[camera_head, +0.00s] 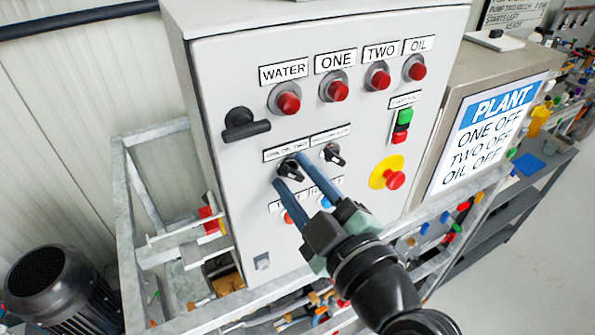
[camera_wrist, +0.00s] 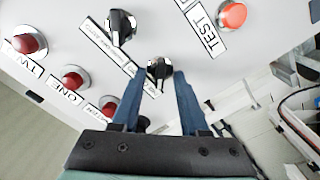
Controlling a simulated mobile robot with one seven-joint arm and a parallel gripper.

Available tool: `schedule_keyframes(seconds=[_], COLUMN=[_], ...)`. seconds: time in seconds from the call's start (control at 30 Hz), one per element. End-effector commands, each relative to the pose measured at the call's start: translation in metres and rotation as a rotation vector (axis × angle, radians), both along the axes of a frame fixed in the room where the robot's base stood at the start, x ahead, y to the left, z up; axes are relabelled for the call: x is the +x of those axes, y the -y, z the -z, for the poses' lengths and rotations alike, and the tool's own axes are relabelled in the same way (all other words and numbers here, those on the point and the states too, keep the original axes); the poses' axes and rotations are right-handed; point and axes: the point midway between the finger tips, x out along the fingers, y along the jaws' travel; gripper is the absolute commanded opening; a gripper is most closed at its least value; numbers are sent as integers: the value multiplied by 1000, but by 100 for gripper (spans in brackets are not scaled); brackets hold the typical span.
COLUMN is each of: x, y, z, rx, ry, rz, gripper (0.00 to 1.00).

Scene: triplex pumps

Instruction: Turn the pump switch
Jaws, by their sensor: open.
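Two black rotary switches sit side by side on the light grey panel, below labels. The left switch (camera_head: 290,169) lies between my gripper's (camera_head: 289,167) two blue fingertips. The right switch (camera_head: 332,154) stands clear of the fingers. In the wrist view, the left switch (camera_wrist: 159,69) shows between the spread fingertips of my gripper (camera_wrist: 160,73), with the right switch (camera_wrist: 121,26) beyond to the upper left. My gripper is open, one finger on each side of the left switch. I cannot tell whether the fingers touch the knob.
The panel (camera_head: 235,80) carries several red lamps (camera_head: 338,91) on top and a black handle (camera_head: 245,125) at left. A red emergency button (camera_head: 394,180) on yellow is at right. A red button (camera_head: 288,217) and blue button (camera_head: 326,202) lie just below my fingers.

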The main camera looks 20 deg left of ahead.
Motion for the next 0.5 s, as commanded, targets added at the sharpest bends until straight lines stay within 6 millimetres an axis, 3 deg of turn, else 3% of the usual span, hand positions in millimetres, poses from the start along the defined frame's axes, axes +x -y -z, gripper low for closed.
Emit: schedule_keyframes(seconds=[0.17,0.4,0.5], x=[0,0,0], y=[0,0,0], z=[0,0,0], rx=[-1,-1,0], ry=[1,1,0], rz=[0,0,0], gripper=[44,2,0])
